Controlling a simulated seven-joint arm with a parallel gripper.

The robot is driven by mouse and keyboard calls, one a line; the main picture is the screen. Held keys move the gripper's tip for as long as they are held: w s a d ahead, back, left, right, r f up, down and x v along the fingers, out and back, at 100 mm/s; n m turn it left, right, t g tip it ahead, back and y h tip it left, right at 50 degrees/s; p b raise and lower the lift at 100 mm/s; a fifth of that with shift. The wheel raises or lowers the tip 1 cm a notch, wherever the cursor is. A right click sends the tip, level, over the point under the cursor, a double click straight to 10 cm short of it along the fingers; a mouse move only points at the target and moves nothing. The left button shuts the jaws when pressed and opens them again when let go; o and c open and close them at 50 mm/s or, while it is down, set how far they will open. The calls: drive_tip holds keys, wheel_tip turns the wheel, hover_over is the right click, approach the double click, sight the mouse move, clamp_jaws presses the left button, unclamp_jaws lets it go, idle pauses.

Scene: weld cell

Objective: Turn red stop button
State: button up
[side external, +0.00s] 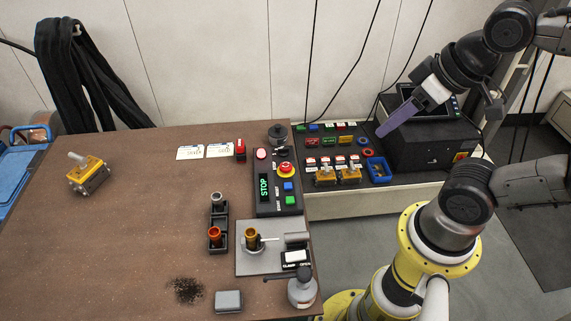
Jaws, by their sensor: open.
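The red stop button (286,169) is a round red knob on a yellow ring. It sits at the upper right of a black control panel (263,207) on the right part of the brown table. The panel's display (265,187) reads STOP in green letters. My gripper (382,131) has long purple fingers pointing down and left. It is up and to the right of the stop button, well apart from it, in front of the black machine. It is open, with nothing seen between the fingers; the gap between them is hard to make out from this side.
The panel also has a pale red button (261,154), a blue button (288,187) and a green button (290,201). A dark knob (277,135) stands behind it. A grey clamp plate (262,262) lies in front. A black machine (425,145) stands at right.

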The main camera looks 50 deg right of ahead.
drive_tip(key=shift+o, duration=1.2)
drive_tip(key=shift+w+r, duration=0.1)
drive_tip(key=shift+r, duration=0.1)
drive_tip(key=shift+o, duration=0.2)
drive_tip(key=w+r, duration=0.2)
drive_tip(key=shift+w+r, duration=0.15)
drive_tip(key=shift+w, duration=0.25)
drive_tip(key=g, duration=0.6)
hover_over(286, 165)
wheel_tip(286, 165, down, 14)
drive_tip(key=r, duration=0.1)
wheel_tip(286, 165, down, 14)
drive_tip(key=shift+f, duration=0.25)
drive_tip(key=shift+c, duration=0.4)
clamp_jaws()
